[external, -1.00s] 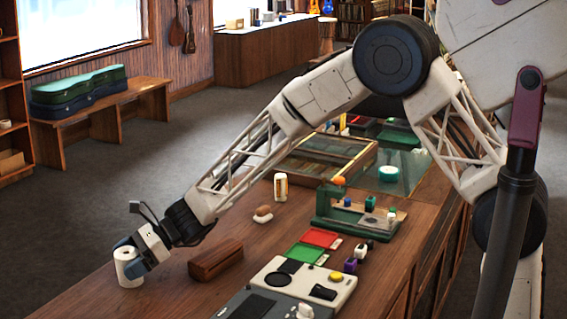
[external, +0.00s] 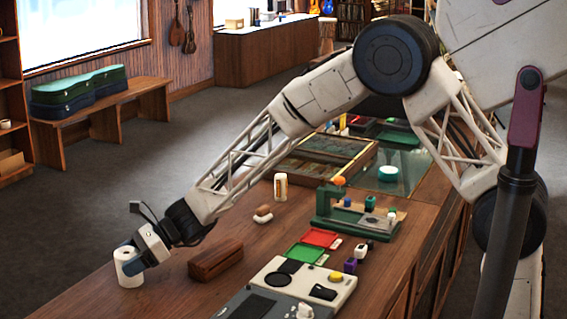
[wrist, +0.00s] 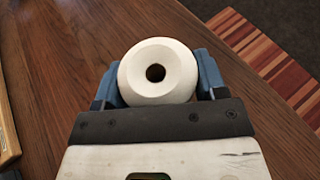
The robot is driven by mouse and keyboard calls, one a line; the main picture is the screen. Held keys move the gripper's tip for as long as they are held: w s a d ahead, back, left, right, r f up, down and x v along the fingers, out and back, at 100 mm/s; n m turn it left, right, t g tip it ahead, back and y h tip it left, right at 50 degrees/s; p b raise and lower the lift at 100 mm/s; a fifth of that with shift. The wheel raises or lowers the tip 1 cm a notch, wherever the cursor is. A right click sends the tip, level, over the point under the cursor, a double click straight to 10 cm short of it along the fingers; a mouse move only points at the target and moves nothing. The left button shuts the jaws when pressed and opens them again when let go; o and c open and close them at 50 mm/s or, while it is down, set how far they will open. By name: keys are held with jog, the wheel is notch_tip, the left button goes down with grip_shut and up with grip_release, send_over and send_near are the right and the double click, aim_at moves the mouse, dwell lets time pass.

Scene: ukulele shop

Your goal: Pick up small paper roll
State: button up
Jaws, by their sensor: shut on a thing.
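The small paper roll (external: 128,269) is white and stands upright on the wooden counter near its left end in the external view. In the wrist view the paper roll (wrist: 158,72) shows from above, with a dark hole in its middle. My gripper (external: 136,262) has a blue finger on either side of the roll. In the wrist view my gripper (wrist: 158,80) is shut on the roll. The roll's underside is hidden, and I cannot tell whether it is clear of the counter.
A brown wooden block (external: 216,262) lies right of the gripper. A green tray (external: 305,253), a red tray (external: 320,237) and a pale machine (external: 300,283) stand farther right. A striped rug (wrist: 262,50) lies on the floor beyond the counter edge.

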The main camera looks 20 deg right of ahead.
aim_at(127, 253)
jog(key=shift+r, duration=0.2)
jog(key=shift+r, duration=1.55)
jog(key=s+d+r, duration=0.1)
jog(key=s+d, duration=0.8)
jog(key=d, duration=0.4)
jog(key=shift+s+r, duration=0.2)
jog(key=shift+r, duration=0.05)
